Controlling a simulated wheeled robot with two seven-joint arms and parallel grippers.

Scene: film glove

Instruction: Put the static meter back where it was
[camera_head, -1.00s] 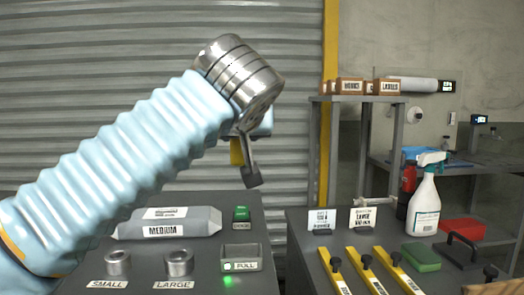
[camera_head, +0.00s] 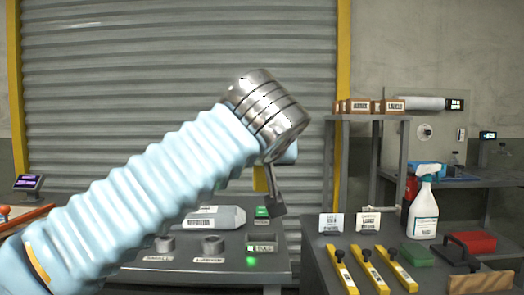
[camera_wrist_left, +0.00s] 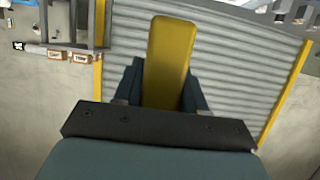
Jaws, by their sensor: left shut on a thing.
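My left gripper (camera_head: 273,200) is raised above the dark bench, pointing down, at the end of my pale blue sleeved arm. It is shut on a yellow slab-like thing (camera_wrist_left: 168,62), which I take for the static meter. In the left wrist view it stands between the two dark fingers. In the head view only a yellow sliver (camera_head: 260,179) shows beside the grey finger; the wrist hides the rest. Its face and any display cannot be seen. My right gripper is not in view.
The dark bench (camera_head: 140,277) below holds a grey MEDIUM packet (camera_head: 217,217), two metal rings and a green-lit tray (camera_head: 262,249). A purple-screened device (camera_head: 29,183) stands far left.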

